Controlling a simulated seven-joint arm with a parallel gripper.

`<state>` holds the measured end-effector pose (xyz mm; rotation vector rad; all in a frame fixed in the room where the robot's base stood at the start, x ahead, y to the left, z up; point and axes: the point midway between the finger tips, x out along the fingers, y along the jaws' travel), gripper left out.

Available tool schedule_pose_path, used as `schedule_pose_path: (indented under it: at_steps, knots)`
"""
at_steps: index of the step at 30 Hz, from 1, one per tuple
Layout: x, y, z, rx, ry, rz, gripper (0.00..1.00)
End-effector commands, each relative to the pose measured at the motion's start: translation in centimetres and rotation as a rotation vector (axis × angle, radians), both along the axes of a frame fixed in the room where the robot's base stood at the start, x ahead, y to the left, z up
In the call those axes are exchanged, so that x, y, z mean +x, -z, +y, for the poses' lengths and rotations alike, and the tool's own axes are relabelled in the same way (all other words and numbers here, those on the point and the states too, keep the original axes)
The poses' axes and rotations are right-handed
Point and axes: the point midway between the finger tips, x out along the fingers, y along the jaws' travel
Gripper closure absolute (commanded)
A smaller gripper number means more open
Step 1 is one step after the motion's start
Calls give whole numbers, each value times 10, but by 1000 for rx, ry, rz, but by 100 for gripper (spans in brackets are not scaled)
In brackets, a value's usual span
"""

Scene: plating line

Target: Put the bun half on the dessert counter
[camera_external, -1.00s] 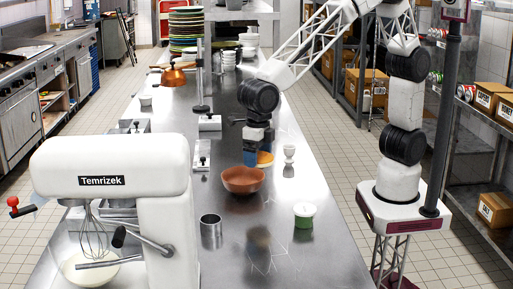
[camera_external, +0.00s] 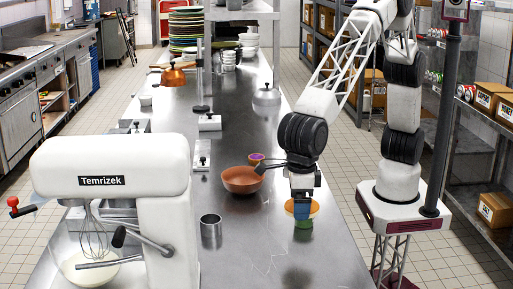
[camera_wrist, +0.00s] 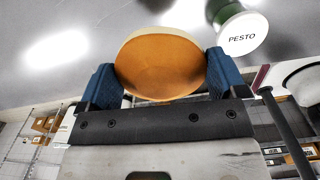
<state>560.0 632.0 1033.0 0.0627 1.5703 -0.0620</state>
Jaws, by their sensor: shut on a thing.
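My gripper (camera_external: 301,208) is shut on the bun half (camera_external: 314,208), a round orange-tan piece. In the wrist view the bun half (camera_wrist: 160,68) sits between the two blue fingers, its flat round face toward the camera. In the external view the bun half overlaps the green pesto tub (camera_external: 303,223); I cannot tell whether they touch. The wrist view shows the tub's white PESTO lid (camera_wrist: 240,35) apart from the bun half, to its upper right. No surface is labelled as the dessert counter; the long steel counter (camera_external: 255,240) lies below my gripper.
A terracotta bowl (camera_external: 241,181) and a small cup with purple contents (camera_external: 256,158) stand left of my gripper. A steel cup (camera_external: 211,230) and a white mixer (camera_external: 115,180) stand further left. The counter's front middle is clear. A silver domed pot (camera_external: 267,96) stands farther back.

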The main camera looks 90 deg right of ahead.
Motion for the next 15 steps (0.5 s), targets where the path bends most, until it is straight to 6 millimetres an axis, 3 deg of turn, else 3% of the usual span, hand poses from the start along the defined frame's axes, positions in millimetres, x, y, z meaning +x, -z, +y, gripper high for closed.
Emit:
schedule_pose_path:
  at_steps: [3,8,15]
  knots:
    - [-14,2,25,0,-43,0,32]
    - [-29,5,48,0,-84,0,32]
    - [-28,42,48,-1,-83,0,32]
